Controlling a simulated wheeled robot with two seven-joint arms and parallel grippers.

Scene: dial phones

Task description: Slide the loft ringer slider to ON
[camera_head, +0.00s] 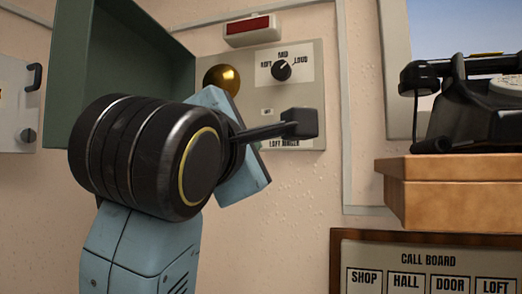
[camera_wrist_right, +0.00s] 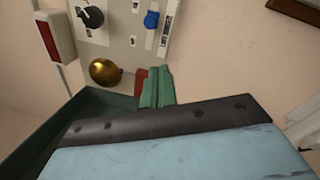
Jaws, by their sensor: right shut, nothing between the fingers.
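The loft ringer panel (camera_head: 305,100) is a grey plate on the wall, with "LOFT RINGER" lettered along its bottom. Its blue slider knob (camera_wrist_right: 151,20) shows in the wrist view beside that lettering; the head view hides it behind a black part of my right arm. I cannot read which end the knob is at. My right gripper's green fingers (camera_wrist_right: 158,88) are shut and empty, close in front of the panel's bell side, apart from the blue knob. In the head view my wrist hides the fingers. My left gripper is out of view.
A volume knob (camera_head: 281,71), brass bell (camera_head: 229,79) and red indicator (camera_head: 249,26) surround the slider area. A green open box (camera_head: 160,70) projects at left. A wooden shelf (camera_head: 440,170) with a black phone (camera_head: 470,105) juts out at right, above a call board (camera_head: 430,262).

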